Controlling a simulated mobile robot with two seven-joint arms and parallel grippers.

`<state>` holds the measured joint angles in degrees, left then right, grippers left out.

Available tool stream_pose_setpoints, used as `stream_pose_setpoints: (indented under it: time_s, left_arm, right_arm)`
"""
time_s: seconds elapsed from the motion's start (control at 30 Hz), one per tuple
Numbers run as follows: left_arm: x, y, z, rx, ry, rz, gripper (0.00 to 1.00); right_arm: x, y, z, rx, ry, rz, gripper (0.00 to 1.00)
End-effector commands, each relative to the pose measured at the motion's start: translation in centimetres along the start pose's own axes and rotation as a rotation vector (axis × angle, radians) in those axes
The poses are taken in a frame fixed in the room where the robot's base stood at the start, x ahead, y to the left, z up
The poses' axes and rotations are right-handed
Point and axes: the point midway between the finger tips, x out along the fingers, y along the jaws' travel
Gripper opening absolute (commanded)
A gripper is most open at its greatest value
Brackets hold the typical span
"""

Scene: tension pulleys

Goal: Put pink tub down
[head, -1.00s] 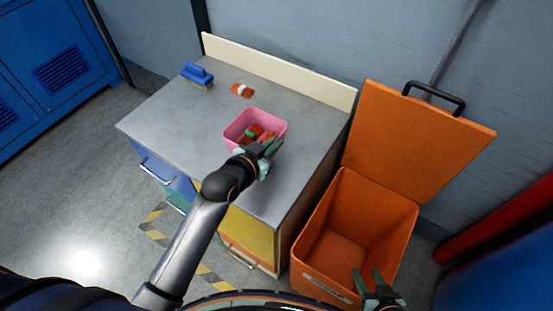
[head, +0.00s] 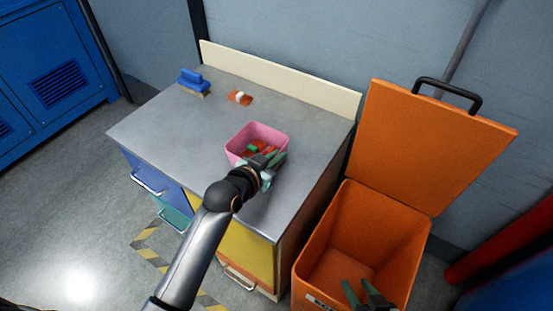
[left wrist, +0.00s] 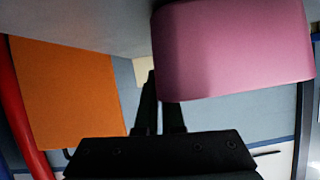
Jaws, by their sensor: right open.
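The pink tub (head: 238,150) is upright at the grey worktop, with red and green pieces inside; whether its base touches the top is hard to tell. My left gripper (head: 273,160) is at its right-hand corner. In the left wrist view the tub's outer wall (left wrist: 235,50) fills the upper right, and the left gripper's fingers (left wrist: 160,100) are close together at its edge, one beside it and one partly hidden by it. They look shut on the rim. My right gripper (head: 366,290) is open and empty, above the front of the orange bin.
The cabinet's worktop (head: 160,125) is clear to the left of the tub. A blue brush (head: 193,80) and a small red-and-white item (head: 240,97) lie farther back. A cream backboard (head: 280,80) edges the rear. The orange bin (head: 390,225) stands open on the right, lid upright.

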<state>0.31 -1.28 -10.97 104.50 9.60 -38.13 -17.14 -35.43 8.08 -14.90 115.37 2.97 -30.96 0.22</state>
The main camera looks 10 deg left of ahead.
Motion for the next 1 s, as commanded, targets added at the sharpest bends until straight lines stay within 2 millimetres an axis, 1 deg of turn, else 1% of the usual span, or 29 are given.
stream_pose_setpoints:
  time_s: [0.07, 0.23, 0.27, 0.3, 0.5, 0.73, 0.83, 0.97, 1.0]
  left_arm:
    - [-0.1, 0.0, -0.2, 0.001, 0.004, -0.001, 0.00]
    - [0.1, 0.0, 0.1, 0.002, 0.003, -0.001, 0.00]
    - [0.1, 0.1, 0.2, 0.000, 0.001, 0.000, 0.07]
    - [0.1, 0.1, 0.2, 0.000, 0.001, 0.000, 0.11]
    - [0.1, 0.1, 0.2, 0.000, 0.000, 0.000, 0.34]
    - [0.1, 0.0, 0.2, 0.000, 0.000, 0.000, 0.35]
    - [-0.1, 0.0, -0.2, 0.000, 0.001, 0.000, 0.35]
    - [-1.5, 0.0, -0.1, 0.001, -0.001, -0.001, 0.35]
    - [-2.2, 0.0, -0.1, 0.002, -0.001, -0.001, 0.35]
  right_arm:
    - [-0.1, 0.0, -0.1, -0.001, 0.001, 0.000, 0.47]
    - [0.0, 0.1, 0.0, -0.002, 0.003, 0.001, 0.47]
    - [0.0, 0.1, 0.0, -0.001, 0.002, 0.002, 0.47]
    - [0.0, 0.1, 0.0, -0.001, 0.002, 0.002, 0.47]
    - [-0.1, 0.2, 0.3, 0.000, -0.003, 0.004, 0.47]
    - [-0.1, 0.2, 0.5, 0.001, -0.005, 0.005, 0.47]
    - [-0.2, 0.2, 0.4, 0.001, -0.005, 0.005, 0.47]
    - [-0.4, 0.2, 0.1, 0.001, -0.004, 0.006, 0.47]
    - [-0.5, 0.2, 0.0, 0.001, -0.003, 0.006, 0.47]
